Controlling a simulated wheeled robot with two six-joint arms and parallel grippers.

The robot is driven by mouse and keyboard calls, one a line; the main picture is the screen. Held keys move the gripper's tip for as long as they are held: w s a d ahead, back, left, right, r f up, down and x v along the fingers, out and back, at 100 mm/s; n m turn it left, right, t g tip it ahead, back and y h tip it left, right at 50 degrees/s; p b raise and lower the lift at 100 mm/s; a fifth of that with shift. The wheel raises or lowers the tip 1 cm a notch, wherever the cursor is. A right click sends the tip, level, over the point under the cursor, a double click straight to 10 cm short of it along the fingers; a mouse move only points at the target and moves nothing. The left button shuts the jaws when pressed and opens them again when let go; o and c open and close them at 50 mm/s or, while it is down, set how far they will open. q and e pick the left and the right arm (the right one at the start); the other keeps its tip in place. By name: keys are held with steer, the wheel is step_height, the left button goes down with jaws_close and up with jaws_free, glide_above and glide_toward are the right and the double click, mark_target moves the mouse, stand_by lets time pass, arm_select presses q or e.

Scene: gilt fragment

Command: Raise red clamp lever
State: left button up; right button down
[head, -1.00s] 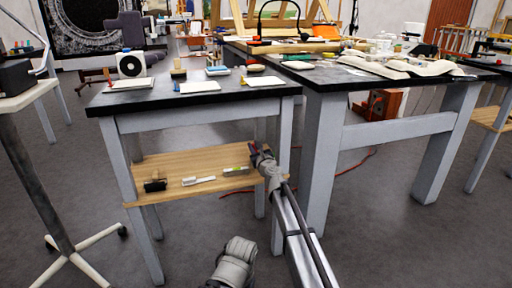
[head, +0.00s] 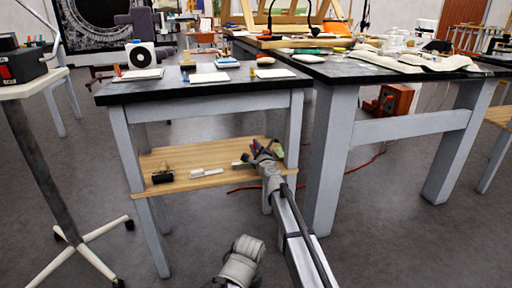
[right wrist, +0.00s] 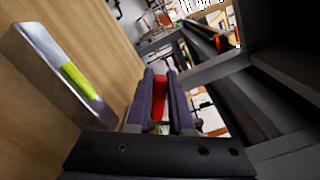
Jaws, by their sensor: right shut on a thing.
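A red piece (right wrist: 160,100), which looks like the red clamp lever, sits between the two dark purple-grey fingers of my right gripper (right wrist: 168,98) in the right wrist view. The fingers are shut on it. Only a narrow strip of red shows; the rest is hidden by the fingers. In the head view my right gripper (head: 263,150) is over the right end of the wooden shelf (head: 215,156) under the small table. A little red shows at its fingertips there, too small to read the lever's angle. My left gripper is not in view.
A level with a yellow-green vial (right wrist: 78,83) lies left of the gripper. A white-handled tool (head: 207,173) and a black roller (head: 162,175) lie farther left on the shelf. Table legs (head: 292,135) stand close to my right arm. Open floor lies in front.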

steer(key=shift+s+a+f+n, duration=0.1)
steer(key=shift+f+n, duration=0.05)
steer(key=shift+n, duration=0.25)
steer(key=c, duration=0.8)
jaws_free()
steer(key=v, duration=0.7)
steer(key=shift+s, duration=0.35)
